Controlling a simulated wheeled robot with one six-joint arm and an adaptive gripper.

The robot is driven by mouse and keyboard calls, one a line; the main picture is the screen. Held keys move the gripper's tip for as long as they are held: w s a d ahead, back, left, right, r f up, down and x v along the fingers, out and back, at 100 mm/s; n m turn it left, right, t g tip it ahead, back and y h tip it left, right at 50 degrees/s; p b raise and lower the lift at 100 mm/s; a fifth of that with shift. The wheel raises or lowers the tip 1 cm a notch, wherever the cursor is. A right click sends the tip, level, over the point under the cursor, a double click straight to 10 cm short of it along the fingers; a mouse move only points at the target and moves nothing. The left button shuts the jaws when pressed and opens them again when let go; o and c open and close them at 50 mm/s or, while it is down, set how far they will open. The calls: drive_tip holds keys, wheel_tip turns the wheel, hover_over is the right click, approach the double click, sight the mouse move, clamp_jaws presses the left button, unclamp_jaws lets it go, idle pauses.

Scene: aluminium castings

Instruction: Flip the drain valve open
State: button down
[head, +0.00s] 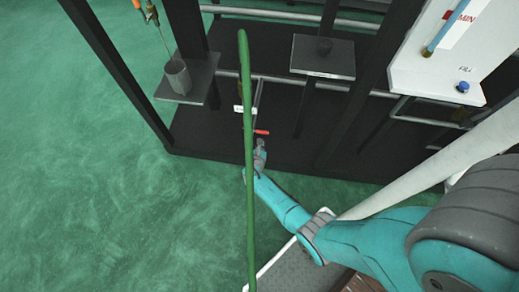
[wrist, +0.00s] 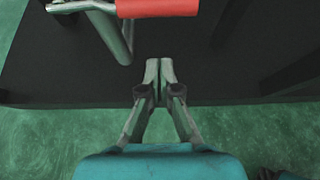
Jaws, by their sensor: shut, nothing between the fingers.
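The drain valve's red lever handle (head: 262,132) shows in the head view just beyond the end of my arm, low on the dark frame. In the wrist view the red handle (wrist: 157,8) lies across the top edge, with a grey metal lever and pipe (wrist: 118,38) at its left. My gripper (wrist: 159,64) is shut and empty, with its fingertips together below the red handle in the picture and apart from it. In the head view my gripper (head: 260,146) is small, close to the handle. The valve body is mostly hidden or cut off.
A long green pole or hose (head: 245,110) crosses the head view in front of the valve area. A grey shelf with a cup (head: 178,76) stands at the left, and another dark shelf (head: 322,56) at the right. A white panel (head: 430,70) with a gauge stands at the upper right. Green floor is open at the left.

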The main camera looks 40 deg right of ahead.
sight(256, 131)
drive_tip(key=shift+w+d+r, duration=0.4)
drive_tip(key=shift+d+r, duration=0.1)
drive_tip(key=shift+r, duration=0.25)
drive_tip(key=shift+w+d+r, duration=0.35)
drive_tip(key=shift+d+r, duration=0.1)
drive_tip(key=shift+r, duration=0.3)
